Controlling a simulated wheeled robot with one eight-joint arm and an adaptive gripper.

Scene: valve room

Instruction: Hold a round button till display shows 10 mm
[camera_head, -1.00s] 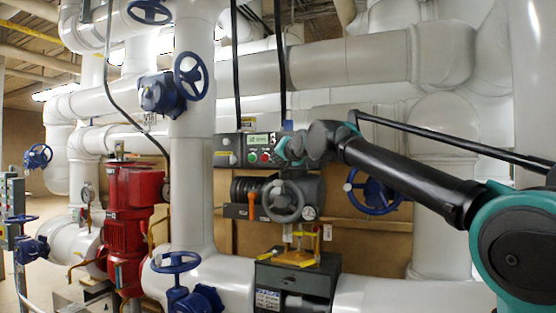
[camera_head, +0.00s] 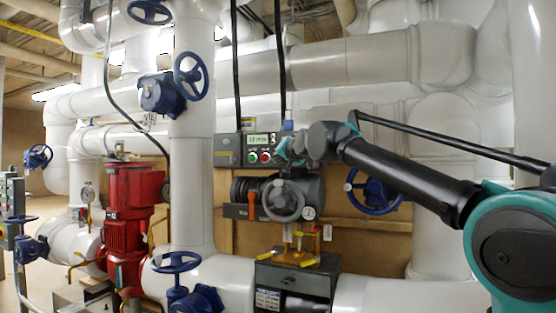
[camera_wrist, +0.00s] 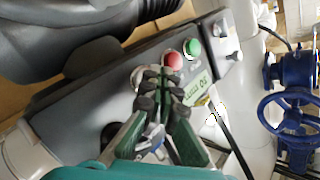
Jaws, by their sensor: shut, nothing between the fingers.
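A grey control panel (camera_head: 228,151) hangs on the wall, with a small lit display (camera_head: 258,140) above a green button (camera_head: 253,157) and a red button (camera_head: 265,157). The display shows dark characters that look like "1_ mm"; the second digit is too small to read surely. In the wrist view the red button (camera_wrist: 173,60) and green button (camera_wrist: 191,46) lie clear beyond my fingertips, and the display (camera_wrist: 196,90) is beside them. My gripper (camera_wrist: 159,74) is shut and empty, its tips at a pale round control (camera_wrist: 138,77) that they partly hide. I cannot tell whether they touch it.
Below the panel is a valve actuator with a grey handwheel (camera_head: 284,200) and an orange lever (camera_head: 251,205). A grey box (camera_head: 297,280) stands lower. Blue valve wheels (camera_head: 374,191) and thick white pipes surround the spot. A red pump (camera_head: 125,222) is left.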

